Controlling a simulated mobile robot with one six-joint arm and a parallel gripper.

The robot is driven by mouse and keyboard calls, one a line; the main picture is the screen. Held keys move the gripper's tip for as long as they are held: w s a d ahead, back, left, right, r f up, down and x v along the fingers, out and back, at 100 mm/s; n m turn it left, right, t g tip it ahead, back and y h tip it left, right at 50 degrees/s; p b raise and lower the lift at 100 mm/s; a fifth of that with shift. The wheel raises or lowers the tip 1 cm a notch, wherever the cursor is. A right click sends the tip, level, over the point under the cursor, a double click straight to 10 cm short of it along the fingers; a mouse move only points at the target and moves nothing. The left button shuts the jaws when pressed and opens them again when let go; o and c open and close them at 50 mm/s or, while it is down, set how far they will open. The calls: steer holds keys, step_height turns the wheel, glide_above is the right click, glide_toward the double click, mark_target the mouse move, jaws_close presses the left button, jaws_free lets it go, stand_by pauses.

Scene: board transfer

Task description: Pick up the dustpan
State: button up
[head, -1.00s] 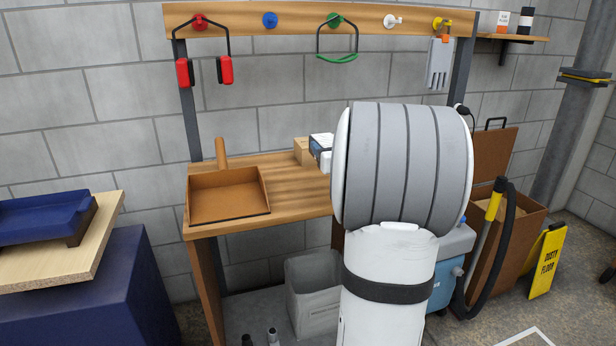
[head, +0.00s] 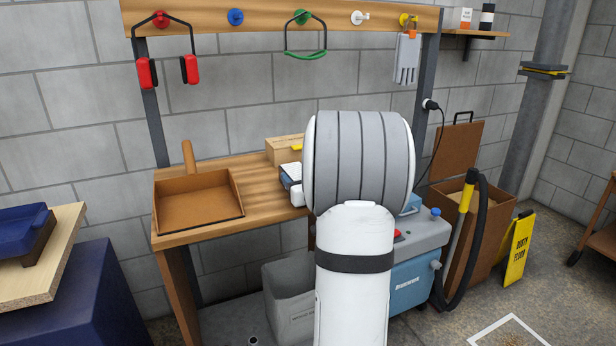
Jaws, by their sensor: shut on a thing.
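The dustpan (head: 198,203) is a brown, shallow pan with a black front lip and a wooden handle (head: 188,156) standing up at its back. It rests on the left end of the wooden workbench (head: 266,212). My arm stands in the middle of the head view, to the right of the dustpan and apart from it. My gripper is hidden behind the arm, so its jaws and anything between them do not show. A small white and dark part shows at the arm's left edge; I cannot tell what it is.
A cardboard box (head: 284,147) stands at the back of the bench. Red ear defenders (head: 147,73) hang from the rail above. A grey bin (head: 290,300) stands below. A blue-grey vacuum machine (head: 418,285) and a yellow floor sign (head: 516,250) are to the right. A blue-covered stand is at left.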

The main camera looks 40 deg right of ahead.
steer(key=shift+r, duration=0.1)
steer(key=shift+f, duration=0.2)
steer(key=o, duration=1.1)
steer(key=shift+r, duration=0.1)
